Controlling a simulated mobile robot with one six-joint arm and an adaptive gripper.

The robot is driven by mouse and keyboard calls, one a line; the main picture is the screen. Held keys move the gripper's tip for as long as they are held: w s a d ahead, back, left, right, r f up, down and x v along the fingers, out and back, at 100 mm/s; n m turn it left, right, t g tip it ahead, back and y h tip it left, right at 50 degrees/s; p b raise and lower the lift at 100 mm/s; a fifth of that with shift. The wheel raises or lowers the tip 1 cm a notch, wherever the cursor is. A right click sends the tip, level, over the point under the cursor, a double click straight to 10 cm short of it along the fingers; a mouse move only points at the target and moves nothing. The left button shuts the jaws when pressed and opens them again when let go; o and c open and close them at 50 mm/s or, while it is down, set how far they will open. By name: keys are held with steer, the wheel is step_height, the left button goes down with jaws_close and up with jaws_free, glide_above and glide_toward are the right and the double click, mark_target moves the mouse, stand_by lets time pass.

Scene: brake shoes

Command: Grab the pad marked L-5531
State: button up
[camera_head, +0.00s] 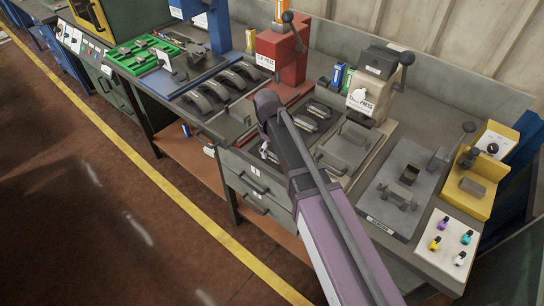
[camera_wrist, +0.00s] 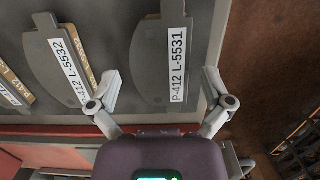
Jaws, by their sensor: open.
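The pad marked L-5531 (camera_wrist: 153,62) is a grey plate with a curved edge and a white label reading P-412 L-5531. In the wrist view it lies flat on a grey surface near the bench edge. My gripper (camera_wrist: 161,82) is open and empty, with one finger on each side of the pad's near end in that view; I cannot tell the height between them. In the head view my gripper (camera_head: 265,150) is mostly hidden behind my own arm, over the bench's front edge. I cannot pick out the L-5531 pad there.
A similar pad marked L-5532 (camera_wrist: 58,62) lies just left of it, close to the left finger. Further pads (camera_head: 320,110) lie beside the red press (camera_head: 280,55). Curved shoes (camera_head: 212,92) sit left of it. The floor drops away at the bench front.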

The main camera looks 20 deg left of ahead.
stand_by(0.6)
steer(key=c, duration=1.2)
steer(key=shift+r, duration=0.15)
step_height(320, 180, up, 3)
steer(key=p, duration=0.3)
steer(key=shift+s+r+p, duration=0.1)
steer(key=shift+r+p, duration=0.25)
steer(key=shift+p, duration=0.25)
steer(key=s, duration=0.5)
steer(key=s+d, duration=0.1)
steer(key=s, duration=0.4)
steer(key=s+d+r+p, duration=0.1)
steer(key=s, duration=0.4)
steer(key=shift+s+d, duration=0.1)
steer(key=shift+s, duration=0.2)
